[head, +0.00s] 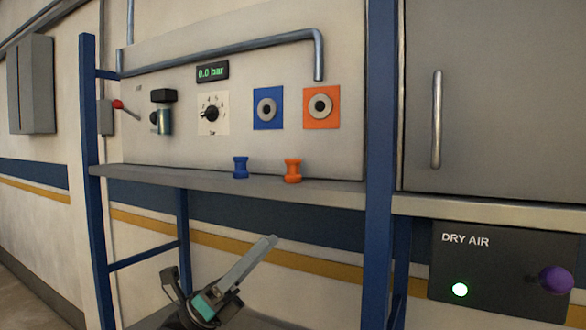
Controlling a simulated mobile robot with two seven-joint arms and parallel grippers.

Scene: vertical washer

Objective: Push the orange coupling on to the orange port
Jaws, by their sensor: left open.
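The orange coupling (292,171) stands upright on the front part of the grey shelf (335,186). The orange port (320,107) is a round grey ring with a dark centre on an orange square plate, on the panel above and slightly right of the coupling. My left gripper (219,264) is low in the picture, below the shelf and left of the coupling. It is open, with its fingers spread apart and nothing seen between them. It is apart from the coupling. My right gripper is not in view.
A blue coupling (240,167) stands left of the orange one, below a blue port (267,108). A bent metal pipe (319,60) hangs just above the orange port. Blue posts (379,150) flank the shelf. A purple knob (555,279) sits at lower right.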

